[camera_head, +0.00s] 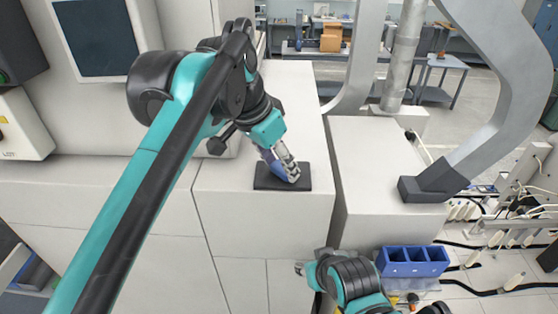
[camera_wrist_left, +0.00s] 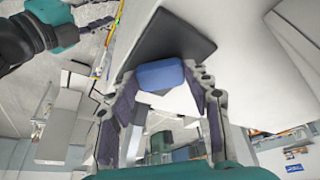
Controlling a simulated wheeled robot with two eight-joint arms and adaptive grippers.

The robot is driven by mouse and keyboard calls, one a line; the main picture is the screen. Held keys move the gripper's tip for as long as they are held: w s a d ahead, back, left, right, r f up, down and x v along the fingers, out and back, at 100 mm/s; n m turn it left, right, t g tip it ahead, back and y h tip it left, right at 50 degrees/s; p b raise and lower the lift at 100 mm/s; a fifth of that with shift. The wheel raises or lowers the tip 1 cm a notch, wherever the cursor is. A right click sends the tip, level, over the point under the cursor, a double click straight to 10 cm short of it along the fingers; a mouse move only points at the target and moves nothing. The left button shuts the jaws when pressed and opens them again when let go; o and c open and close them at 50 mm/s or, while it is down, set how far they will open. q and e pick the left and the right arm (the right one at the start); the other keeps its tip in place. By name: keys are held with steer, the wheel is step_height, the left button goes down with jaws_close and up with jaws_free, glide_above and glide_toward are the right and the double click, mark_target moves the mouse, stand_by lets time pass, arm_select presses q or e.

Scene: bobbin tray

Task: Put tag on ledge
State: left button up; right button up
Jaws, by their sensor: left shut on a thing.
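My left gripper (camera_head: 285,169) reaches down over a flat black pad (camera_head: 262,184) on the white ledge-like cabinet top (camera_head: 230,172). In the left wrist view, its fingers (camera_wrist_left: 163,82) are shut on a small piece with a rounded blue face (camera_wrist_left: 160,73) and a white part below; I take it for the tag. The black pad (camera_wrist_left: 172,36) shows just beyond it. In the head view the fingers largely hide the piece. Whether it touches the pad, I cannot tell. My right gripper (camera_head: 304,268) is low in the head view, small and partly hidden, away from the pad.
A blue divided bin (camera_head: 412,262) stands at the lower right. A second white cabinet (camera_head: 375,165) stands right of the first, across a narrow gap. A grey curved post (camera_head: 485,120) rises from its right edge. The cabinet top behind the pad is mostly clear.

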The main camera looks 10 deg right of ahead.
arm_select(q)
steer(key=shift+w+f, duration=0.1)
steer(key=shift+w, duration=0.05)
steer(key=shift+f, duration=0.1)
steer(key=o, duration=0.9)
steer(key=shift+r, duration=0.2)
steer(key=shift+a+r, duration=0.1)
steer(key=shift+r, duration=0.2)
steer(key=v, duration=1.1)
steer(key=shift+r+b, duration=0.15)
steer(key=shift+b, duration=0.15)
